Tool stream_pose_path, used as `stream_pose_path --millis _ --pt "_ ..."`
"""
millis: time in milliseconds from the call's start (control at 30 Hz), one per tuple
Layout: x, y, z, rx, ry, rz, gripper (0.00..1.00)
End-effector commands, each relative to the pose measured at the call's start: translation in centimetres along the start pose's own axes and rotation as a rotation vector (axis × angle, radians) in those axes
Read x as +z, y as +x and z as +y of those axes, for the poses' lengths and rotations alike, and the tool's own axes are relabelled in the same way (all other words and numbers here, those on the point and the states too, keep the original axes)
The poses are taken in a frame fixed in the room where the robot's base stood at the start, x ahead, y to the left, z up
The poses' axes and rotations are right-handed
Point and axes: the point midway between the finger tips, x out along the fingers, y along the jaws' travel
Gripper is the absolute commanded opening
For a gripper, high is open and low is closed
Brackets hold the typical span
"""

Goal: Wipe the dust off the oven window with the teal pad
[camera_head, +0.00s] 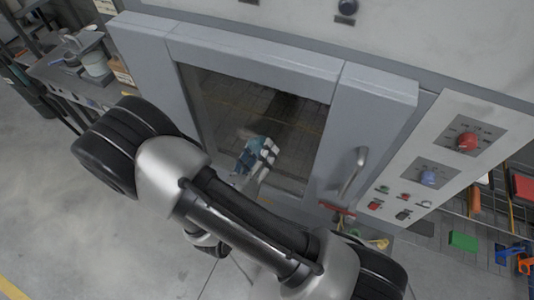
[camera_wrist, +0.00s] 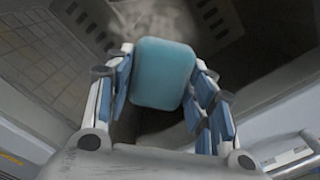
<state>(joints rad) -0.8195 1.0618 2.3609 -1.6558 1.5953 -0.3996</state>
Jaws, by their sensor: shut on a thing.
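My gripper (camera_wrist: 162,90) is shut on the teal pad (camera_wrist: 163,72), which sits between its blue-padded fingers in the wrist view. A pale smudge of dust (camera_wrist: 160,22) shows on the glass just beyond the pad in the wrist view. A faint pale mark also shows near the pad in the head view. I cannot tell whether the pad touches the glass.
The oven door's grey frame (camera_head: 255,52) surrounds the window. A metal handle (camera_head: 353,172) sticks out at its right. A control panel (camera_head: 440,150) with red and blue knobs is further right. The floor at lower left is open.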

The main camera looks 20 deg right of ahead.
Motion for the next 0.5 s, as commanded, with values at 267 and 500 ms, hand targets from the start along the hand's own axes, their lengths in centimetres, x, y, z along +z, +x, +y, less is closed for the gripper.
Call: stream_pose_path --millis 267,500 --pt "0.8 -0.1 1.0 0.0 0.002 -0.001 0.3" --pt "2.0 0.0 2.4 0.0 0.003 -0.001 0.3"
